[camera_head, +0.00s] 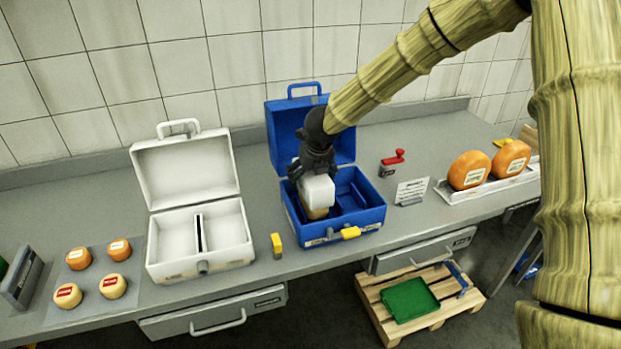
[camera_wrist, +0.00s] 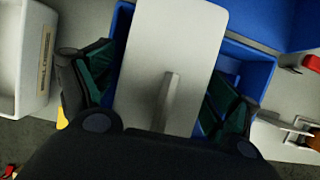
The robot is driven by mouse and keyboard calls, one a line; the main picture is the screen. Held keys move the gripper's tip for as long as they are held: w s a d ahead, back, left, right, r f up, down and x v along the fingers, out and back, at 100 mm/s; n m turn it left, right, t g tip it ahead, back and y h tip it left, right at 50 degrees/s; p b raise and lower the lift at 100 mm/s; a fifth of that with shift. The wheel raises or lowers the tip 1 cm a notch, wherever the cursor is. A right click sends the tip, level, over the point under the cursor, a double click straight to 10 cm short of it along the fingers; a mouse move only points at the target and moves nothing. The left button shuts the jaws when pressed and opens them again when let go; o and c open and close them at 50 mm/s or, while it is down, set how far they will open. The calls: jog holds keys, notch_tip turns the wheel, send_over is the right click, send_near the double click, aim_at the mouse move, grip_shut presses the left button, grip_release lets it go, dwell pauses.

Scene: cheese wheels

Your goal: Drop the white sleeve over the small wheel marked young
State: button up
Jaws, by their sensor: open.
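The white sleeve (camera_head: 318,189) is in the left part of the open blue case (camera_head: 375,211). A yellowish small wheel (camera_head: 317,213) shows just under the sleeve's lower edge; its label is hidden, so I cannot tell its marking. My gripper (camera_head: 313,172) points down at the sleeve from above. In the wrist view the sleeve (camera_wrist: 170,60) lies between my two fingers, which are spread, with gaps on both sides. I cannot tell how far down the sleeve sits over the wheel.
An open white case (camera_head: 158,262) with a divider stands left. Several small wheels (camera_head: 113,286) lie on a grey mat at far left. Two large orange wheels (camera_head: 469,170) sit on a tray at right. A red stamp (camera_head: 393,158) and a sign (camera_head: 411,190) stand right of the blue case.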

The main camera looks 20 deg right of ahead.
jog(key=v, duration=1.1)
jog(key=shift+s+r, duration=0.1)
jog(key=shift+r, duration=0.05)
